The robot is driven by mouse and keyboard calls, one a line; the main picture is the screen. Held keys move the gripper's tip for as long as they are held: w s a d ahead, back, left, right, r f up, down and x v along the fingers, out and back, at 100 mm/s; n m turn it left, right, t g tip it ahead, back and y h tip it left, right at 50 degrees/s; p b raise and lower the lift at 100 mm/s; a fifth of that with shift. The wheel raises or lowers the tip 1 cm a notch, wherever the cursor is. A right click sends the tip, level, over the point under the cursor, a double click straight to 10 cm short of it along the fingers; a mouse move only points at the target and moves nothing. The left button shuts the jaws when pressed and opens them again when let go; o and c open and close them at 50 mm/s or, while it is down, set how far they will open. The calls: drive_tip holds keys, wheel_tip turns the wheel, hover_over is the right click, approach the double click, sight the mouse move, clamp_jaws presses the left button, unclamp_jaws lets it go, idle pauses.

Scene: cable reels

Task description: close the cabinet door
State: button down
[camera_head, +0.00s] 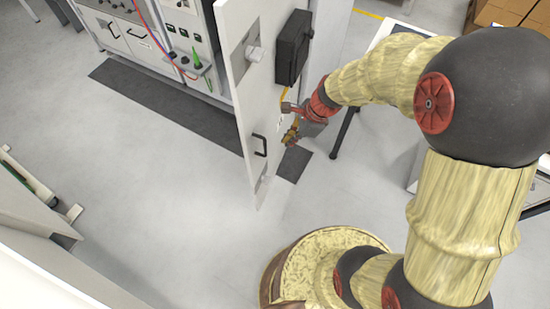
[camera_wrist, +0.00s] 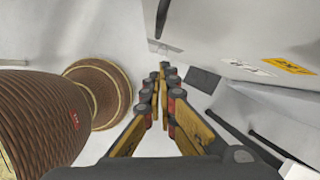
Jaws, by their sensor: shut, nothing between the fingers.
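The cabinet door (camera_head: 242,100) is a tall pale panel that stands open, swung out from the cabinet (camera_head: 188,35) behind it. A black handle (camera_head: 259,145) is on its lower part, and a black box (camera_head: 293,47) is fixed higher up. My gripper (camera_head: 289,138) is shut and empty, close to the right side of the door near the handle's height. I cannot tell whether it touches the door. In the wrist view my gripper (camera_wrist: 162,72) has its fingertips together, with the pale door panel (camera_wrist: 235,28) ahead and to the right.
A dark floor strip (camera_head: 165,105) runs along the cabinet front. A white table (camera_head: 383,35) with a black leg stands right of the door. Cardboard boxes (camera_head: 505,12) are at the far right. The floor (camera_head: 165,170) left of the door is clear.

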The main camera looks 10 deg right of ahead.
drive_tip(key=w+a+f+m+b, duration=0.4)
drive_tip(key=w+a+f+b, duration=0.1)
drive_tip(key=f, duration=0.3)
drive_tip(key=shift+w+a+f+t, duration=0.3)
drive_tip(key=shift+a+t, duration=0.1)
drive_tip(key=shift+a, duration=0.4)
